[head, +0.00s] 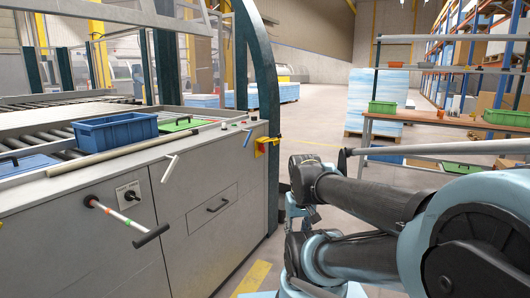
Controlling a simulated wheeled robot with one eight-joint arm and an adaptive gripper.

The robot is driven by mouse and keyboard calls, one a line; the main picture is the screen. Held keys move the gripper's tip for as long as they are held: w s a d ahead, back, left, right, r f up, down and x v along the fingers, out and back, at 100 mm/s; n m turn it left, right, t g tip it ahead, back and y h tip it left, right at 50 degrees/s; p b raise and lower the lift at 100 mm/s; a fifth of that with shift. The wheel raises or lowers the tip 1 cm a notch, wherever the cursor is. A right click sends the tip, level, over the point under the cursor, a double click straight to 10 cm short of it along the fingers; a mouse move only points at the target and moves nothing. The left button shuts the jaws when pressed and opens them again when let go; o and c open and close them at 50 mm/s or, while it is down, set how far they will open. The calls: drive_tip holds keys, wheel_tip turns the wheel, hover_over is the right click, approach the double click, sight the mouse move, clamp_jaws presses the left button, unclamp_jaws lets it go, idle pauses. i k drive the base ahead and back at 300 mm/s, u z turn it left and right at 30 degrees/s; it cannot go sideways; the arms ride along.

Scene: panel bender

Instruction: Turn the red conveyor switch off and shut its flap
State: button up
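A small yellow box with a red part (264,146) is mounted at the right end of the grey machine's front, near the dark teal upright. I take it for the red conveyor switch. It is small in the picture, so I cannot tell the switch position or the flap's state. My arm (370,200) reaches in from the right, with its folded joints just right of the machine's end and apart from the yellow box. I cannot make out any gripper fingers in the head view.
The grey machine (195,185) fills the left, with a blue bin (115,131) on its rollers. A handle with a black grip (150,236) and several levers stick out from its front. A shelved workbench (450,122) stands at the right. Floor between looks clear.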

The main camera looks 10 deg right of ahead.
sight(261, 147)
drive_tip(key=i, duration=0.85)
